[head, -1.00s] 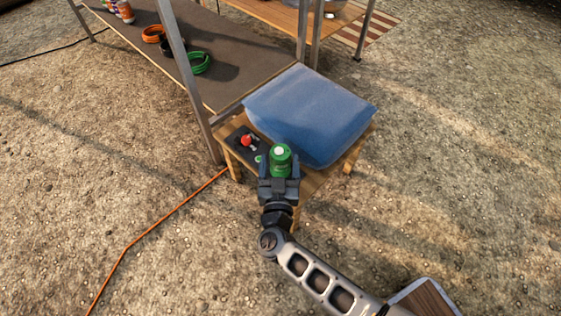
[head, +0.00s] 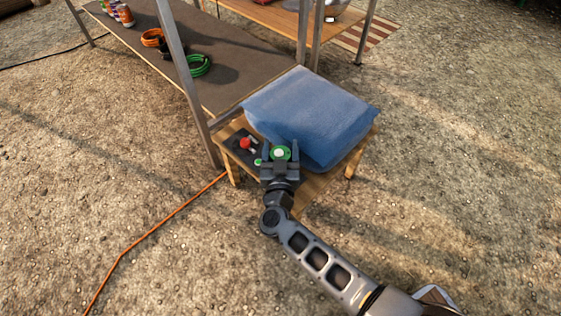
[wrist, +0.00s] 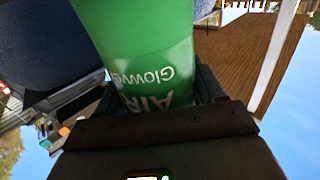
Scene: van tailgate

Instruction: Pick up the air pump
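The air pump (head: 280,152) is a green cylinder with a pale round top and white lettering. It stands on the small wooden table, in front of the blue cushion-like block. In the wrist view the green pump (wrist: 140,35) fills the upper middle, with its lettering upside down. My gripper (head: 280,151) reaches around it from the near side, one dark finger on each side. The fingers look spread and close to the pump's sides; contact is hard to make out. The gripper's palm hides the pump's lower part in the head view.
The blue block (head: 310,112) stands just behind the pump. A dark tray (head: 239,153) with a red-topped item (head: 246,143) lies to the left on the wooden table (head: 318,185). Metal shelf posts (head: 200,115) rise behind. An orange cable (head: 150,228) crosses the ground.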

